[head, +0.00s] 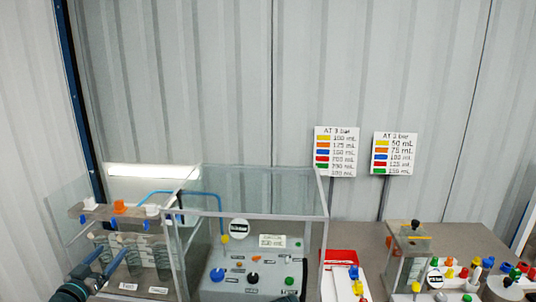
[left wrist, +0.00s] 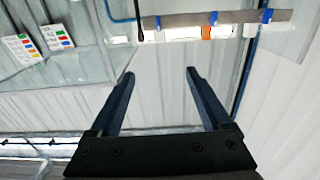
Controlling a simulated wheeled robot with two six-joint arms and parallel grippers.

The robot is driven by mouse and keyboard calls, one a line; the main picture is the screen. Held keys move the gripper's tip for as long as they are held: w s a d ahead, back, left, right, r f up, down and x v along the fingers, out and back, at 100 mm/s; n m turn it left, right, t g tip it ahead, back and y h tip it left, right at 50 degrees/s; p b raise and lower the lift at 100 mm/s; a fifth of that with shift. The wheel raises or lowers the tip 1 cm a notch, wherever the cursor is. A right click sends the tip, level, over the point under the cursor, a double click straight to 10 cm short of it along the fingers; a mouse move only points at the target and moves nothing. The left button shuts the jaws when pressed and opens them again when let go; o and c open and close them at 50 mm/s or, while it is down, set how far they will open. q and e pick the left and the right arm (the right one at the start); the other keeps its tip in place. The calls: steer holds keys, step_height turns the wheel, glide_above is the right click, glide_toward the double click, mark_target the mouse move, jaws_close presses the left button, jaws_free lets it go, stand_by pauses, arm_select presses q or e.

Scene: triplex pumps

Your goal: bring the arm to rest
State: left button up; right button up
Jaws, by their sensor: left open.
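My left gripper (head: 112,252) is at the lower left of the head view, its blue fingers in front of the clear case at the left. In the left wrist view its two dark blue fingers (left wrist: 160,74) stand well apart with nothing between them. The fingers do not visibly touch anything.
The clear case (head: 272,217) holds a grey control panel (head: 255,268) with knobs. A grey bar (head: 85,212) with white and orange fittings is close to my left gripper. A red-and-white tray (head: 340,258) and small coloured parts lie right. Two colour-chart signs (head: 336,152) (head: 395,154) stand behind.

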arm_select(q)
steer(key=s+d+f+m+g+h, duration=0.15)
steer(key=d+f+g, duration=0.3)
steer(key=d, duration=0.65)
steer(key=d+f+m+g+h, duration=0.2)
steer(key=d+f+g+h, duration=0.15)
steer(key=d+f, duration=0.45)
steer(key=s+d+f+m+g+h, duration=0.1)
steer(key=d+f+g, duration=0.25)
steer(key=d, duration=0.95)
steer(key=s+d+f+g+y, duration=0.3)
steer(key=s+y, duration=0.1)
steer(key=s, duration=0.3)
steer(key=s+d+f+n+g+y, duration=0.1)
steer(key=s+d+f+g+y, duration=0.2)
steer(key=s, duration=0.4)
steer(key=shift+f+g+y, duration=0.2)
steer(key=shift+g+y, duration=0.25)
steer(key=shift+y, duration=0.35)
steer(key=shift+d+n, duration=0.1)
steer(key=shift+n, duration=0.15)
